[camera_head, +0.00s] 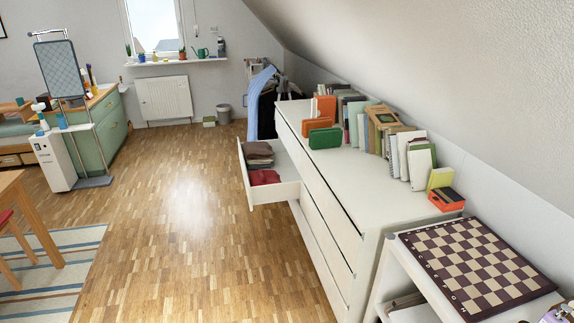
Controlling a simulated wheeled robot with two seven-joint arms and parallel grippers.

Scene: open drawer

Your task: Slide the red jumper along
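The red jumper (265,177) lies folded in the open top drawer (277,193) of the white dresser, at the drawer's near end. A stack of folded brown and grey clothes (258,153) lies behind it in the same drawer. The drawer sticks out to the left from the dresser's far part. Neither of my grippers can be made out in the head view.
The white dresser (370,205) carries a row of books, a green box (325,138) and orange boxes. A chessboard (478,262) lies on a lower white unit at the near right. The wooden floor (190,220) left of the dresser is clear.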

